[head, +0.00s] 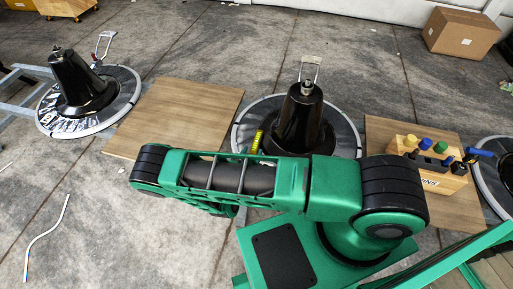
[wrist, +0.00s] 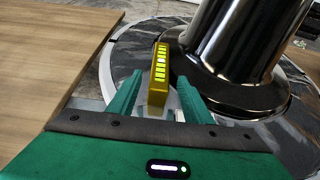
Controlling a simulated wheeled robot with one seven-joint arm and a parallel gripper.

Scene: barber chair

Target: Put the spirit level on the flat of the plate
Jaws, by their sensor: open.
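The yellow spirit level (wrist: 159,72), with a bright yellow-green strip along its face, stands upright and slightly tilted in the wrist view. In the head view its upper part (head: 257,141) shows just left of the black cone; my arm hides the rest. My gripper (wrist: 160,88) is open, with one green finger on each side of the level. I cannot tell whether either finger touches it. The round, dark marbled plate (wrist: 135,38) with a pale rim lies behind and beneath the level. The plate also shows in the head view (head: 254,115).
The shiny black cone (head: 300,118) rises from the plate, close right of the level. Wooden boards lie left (head: 185,105) and right (head: 385,133). A wooden tool block (head: 430,177) stands on the right board. Another cone (head: 78,88) on a plate stands far left.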

